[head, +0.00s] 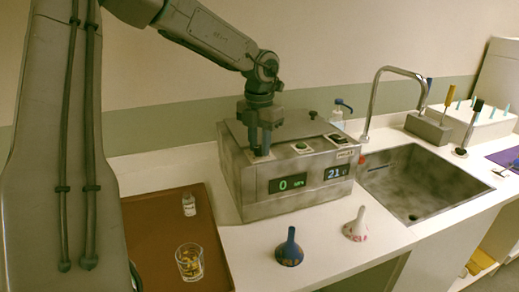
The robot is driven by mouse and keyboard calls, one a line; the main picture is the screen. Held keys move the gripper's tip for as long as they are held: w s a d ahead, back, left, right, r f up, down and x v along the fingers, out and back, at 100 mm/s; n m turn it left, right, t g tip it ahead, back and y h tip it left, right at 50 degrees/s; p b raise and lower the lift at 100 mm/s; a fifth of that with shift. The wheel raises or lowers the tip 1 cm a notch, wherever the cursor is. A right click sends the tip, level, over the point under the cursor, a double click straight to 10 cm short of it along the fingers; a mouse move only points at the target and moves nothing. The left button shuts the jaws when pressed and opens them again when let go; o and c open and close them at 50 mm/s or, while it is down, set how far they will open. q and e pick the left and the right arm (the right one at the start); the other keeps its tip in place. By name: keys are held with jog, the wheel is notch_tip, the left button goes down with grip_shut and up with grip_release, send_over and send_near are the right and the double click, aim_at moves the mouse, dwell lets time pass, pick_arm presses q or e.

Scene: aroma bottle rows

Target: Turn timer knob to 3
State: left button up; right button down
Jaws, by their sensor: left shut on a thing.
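A grey metal box device (290,205) stands on the counter left of the sink. Its front has two lit displays: the left one (287,184) reads 0 in green, the right one (336,173) reads about 21. My left gripper (260,150) points down over the left part of the device's top. It is shut on what seems to be the timer knob, which its fingers mostly hide. The knob's pointer and marks cannot be read. My right gripper is not in view.
A brown tray (160,235) holds a small vial (189,204) and a glass of amber liquid (189,262). A sink (405,180) with a tall faucet (371,100) lies at right.

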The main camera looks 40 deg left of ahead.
pick_arm(q)
jog(key=m, duration=0.3)
jog(key=shift+m+b, duration=0.4)
jog(key=m, duration=0.2)
jog(key=shift+m, duration=0.4)
jog(key=shift+r+m, duration=0.1)
jog(key=shift+m, duration=0.8)
jog(key=m, duration=0.3)
jog(key=shift+m, duration=0.3)
jog(key=m, duration=0.3)
jog(key=shift+w, duration=0.1)
jog(key=shift+m+p, duration=0.45)
jog(key=shift+m, duration=0.95)
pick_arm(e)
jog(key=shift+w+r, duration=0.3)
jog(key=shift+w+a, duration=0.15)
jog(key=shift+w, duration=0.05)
pick_arm(q)
jog(key=o, duration=1)
